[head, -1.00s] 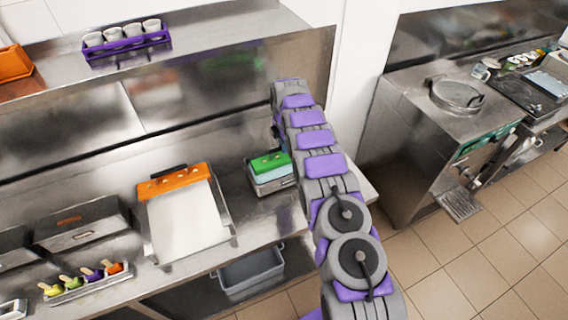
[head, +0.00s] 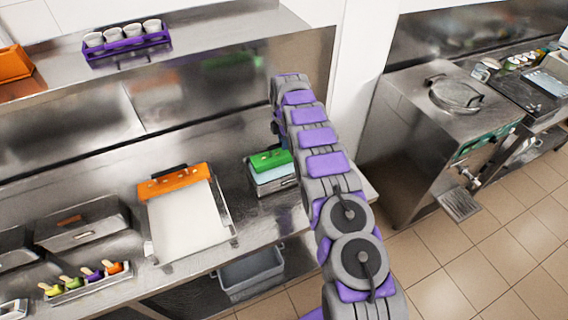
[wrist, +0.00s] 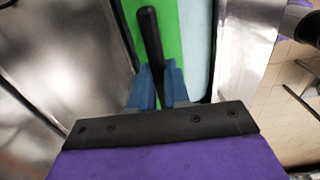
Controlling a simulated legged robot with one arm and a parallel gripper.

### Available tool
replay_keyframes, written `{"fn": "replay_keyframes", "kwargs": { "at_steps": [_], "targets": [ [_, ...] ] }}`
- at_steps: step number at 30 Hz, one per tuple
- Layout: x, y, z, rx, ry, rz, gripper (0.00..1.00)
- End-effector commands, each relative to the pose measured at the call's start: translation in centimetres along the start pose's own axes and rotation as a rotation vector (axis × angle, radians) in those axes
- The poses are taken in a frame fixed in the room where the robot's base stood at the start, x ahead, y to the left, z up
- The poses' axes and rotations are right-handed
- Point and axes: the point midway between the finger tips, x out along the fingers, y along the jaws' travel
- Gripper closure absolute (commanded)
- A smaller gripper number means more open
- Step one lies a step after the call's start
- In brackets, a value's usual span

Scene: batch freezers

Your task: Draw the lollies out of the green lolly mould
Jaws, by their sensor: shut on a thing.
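A green piece (head: 270,160) lies along the back of a steel tub (head: 275,187) with a light-blue face (head: 274,174), on the counter left of my arm. In the wrist view the green piece (wrist: 173,25) lies beside the light-blue strip (wrist: 197,45). A black handle (wrist: 149,35) sticks up over it. My gripper (wrist: 156,82) has its blue fingers shut on the black handle. In the head view my arm hides most of the gripper. I cannot see any lollies in the tub.
A steel holder with several coloured lollies (head: 85,283) stands at the counter's front left. A white-topped tray with an orange bar (head: 173,182) lies between. A purple rack of white cups (head: 127,45) is on the shelf. A grey bin (head: 250,270) sits below.

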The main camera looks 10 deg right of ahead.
Motion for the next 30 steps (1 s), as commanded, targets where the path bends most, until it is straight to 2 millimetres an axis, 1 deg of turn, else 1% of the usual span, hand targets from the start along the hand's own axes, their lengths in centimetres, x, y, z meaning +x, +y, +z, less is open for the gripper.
{"fn": "replay_keyframes", "kwargs": {
  "at_steps": [19, 30],
  "targets": [
    [-1.3, 0.1, 0.0, 0.000, 0.000, 0.002, 1.00],
    [-3.2, 0.0, 0.0, 0.000, 0.000, 0.000, 1.00]
  ]
}}
